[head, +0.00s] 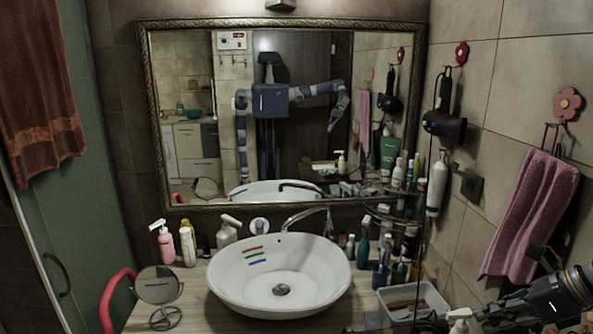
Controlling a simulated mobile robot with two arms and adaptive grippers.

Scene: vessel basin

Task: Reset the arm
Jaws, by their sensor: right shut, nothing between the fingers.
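My right arm reaches in from the lower right corner, and its dark gripper (448,322) points left, low over the right end of the counter. It is shut and empty; its tips are dark and hard to make out against the things around them. My left gripper does not show directly. The mirror (300,150) reflects my body, with one arm raised and bent at the right and the other hanging down at the left.
A white basin (235,285) with three coloured stripes stands on the counter. A white tray (435,297), bottles and a pump bottle crowd the right side near my arm. A pink towel (525,215) hangs on the right wall. A round mirror (158,284) and red chair (112,295) are left.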

